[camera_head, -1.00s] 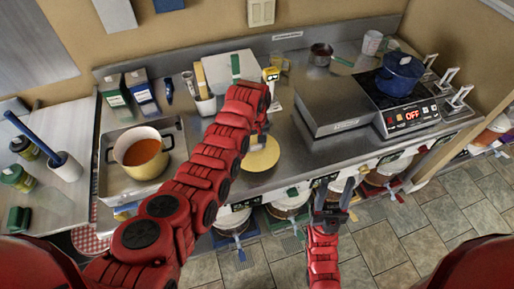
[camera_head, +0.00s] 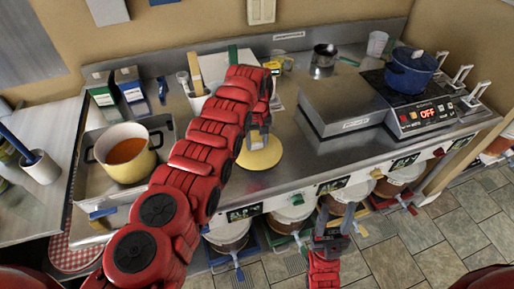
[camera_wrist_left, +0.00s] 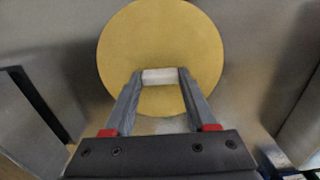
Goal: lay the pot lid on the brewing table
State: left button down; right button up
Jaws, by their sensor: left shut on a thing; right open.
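The pot lid (camera_head: 262,156) is a round yellow disc in the head view, at the front middle of the steel brewing table (camera_head: 310,165). My left gripper (camera_head: 259,138) is over it, shut on its pale handle. In the left wrist view the lid (camera_wrist_left: 160,35) lies flat beyond the fingers, and the gripper (camera_wrist_left: 160,76) pinches the light block at its middle. I cannot tell whether the lid touches the tabletop or hovers just above it. My right gripper (camera_head: 335,222) is open and empty in front of the table's front edge, over the buckets.
A yellow pot (camera_head: 127,168) of orange liquid stands in a steel tray (camera_head: 88,186) at left. A raised steel box (camera_head: 345,103) and a blue pot (camera_head: 411,74) on a hotplate (camera_head: 425,115) are at right. Several buckets (camera_head: 291,220) stand below the table's front.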

aim_at(257, 144)
pick_arm(q)
jog(key=shift+r, duration=0.1)
jog(key=shift+s+f, duration=0.1)
jog(key=shift+f, duration=0.1)
jog(key=shift+c, duration=1)
grip_release()
jog(key=shift+r, duration=0.1)
jog(key=shift+r, duration=0.15)
notch_tip(257, 144, up, 12)
jog(key=b, duration=0.1)
jog(key=shift+b, duration=0.35)
